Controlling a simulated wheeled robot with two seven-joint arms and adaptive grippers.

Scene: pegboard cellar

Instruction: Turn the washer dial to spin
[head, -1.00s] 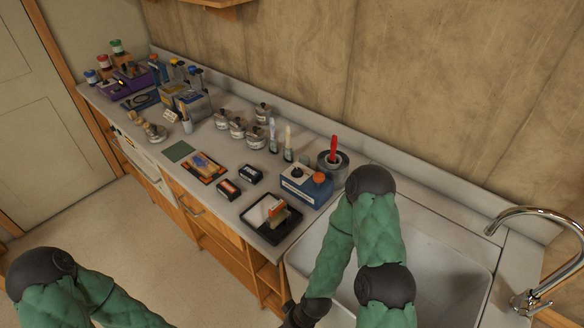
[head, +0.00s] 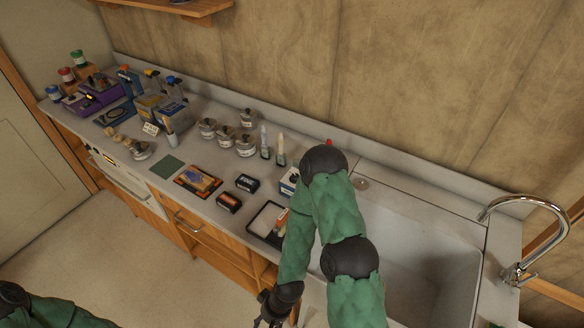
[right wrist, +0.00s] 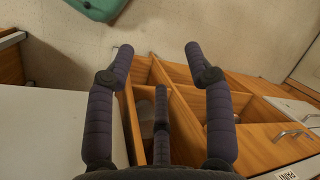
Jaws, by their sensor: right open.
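My right gripper (head: 268,308) hangs low in front of the counter, well to the right of the appliance. In the right wrist view the right gripper (right wrist: 158,60) is open and empty, its fingers wide apart above open wooden shelves. My left gripper is out of view; only part of that arm shows at lower left.
The counter (head: 150,195) holds jars, boxes and tools. A black-rimmed tray (head: 262,218) stands close to my right arm. The sink (head: 430,255) and tap (head: 515,220) are at the right. The floor (head: 90,250) in front is clear.

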